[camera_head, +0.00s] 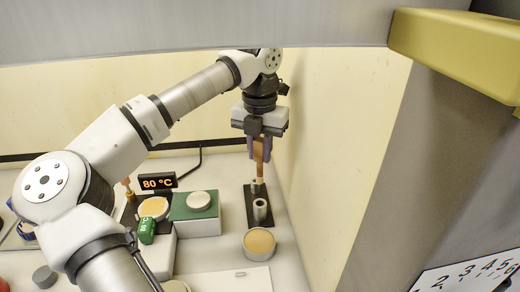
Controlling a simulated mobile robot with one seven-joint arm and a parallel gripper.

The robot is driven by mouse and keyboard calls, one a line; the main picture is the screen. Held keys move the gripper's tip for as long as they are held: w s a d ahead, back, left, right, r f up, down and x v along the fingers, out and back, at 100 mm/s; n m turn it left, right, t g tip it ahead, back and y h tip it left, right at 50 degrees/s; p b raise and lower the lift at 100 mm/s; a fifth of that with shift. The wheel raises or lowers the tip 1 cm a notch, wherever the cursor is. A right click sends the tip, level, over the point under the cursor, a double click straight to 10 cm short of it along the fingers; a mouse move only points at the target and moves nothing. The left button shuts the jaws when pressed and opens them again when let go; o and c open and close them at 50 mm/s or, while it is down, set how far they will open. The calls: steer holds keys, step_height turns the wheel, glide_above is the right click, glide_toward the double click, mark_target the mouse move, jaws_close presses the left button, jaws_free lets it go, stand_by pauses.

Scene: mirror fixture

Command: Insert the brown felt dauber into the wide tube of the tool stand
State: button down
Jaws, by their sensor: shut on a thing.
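My gripper (261,155) points down near the back right corner, its purple fingers shut on the brown felt dauber (260,169). The dauber hangs close to upright, with its lower end at or just above the rear tube (257,187) of the tool stand. I cannot tell whether its end is inside that tube or only in front of or above it. The tool stand has a black base (267,219) and a second grey tube (260,209) nearer to me, which looks open at the top. The dauber's upper part is partly hidden between the fingers.
A green-topped block (210,229) with a pale disc stands left of the stand. A round tan-filled tin (259,244) is in front of it. An 80 °C display (158,181) stands behind a dish (153,208). The cream wall (335,130) rises close on the right.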

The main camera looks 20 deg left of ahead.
mark_target(260, 176)
steer(key=shift+f+b, duration=2.1)
steer(key=shift+f, duration=0.8)
steer(key=shift+f+b, duration=2.55)
steer(key=shift+f, duration=0.65)
steer(key=c, duration=1.2)
jaws_free()
steer(key=shift+o, duration=0.2)
steer(key=shift+r, duration=0.1)
step_height(260, 176, up, 14)
steer(key=shift+f+b, duration=0.1)
steer(key=shift+b, duration=0.35)
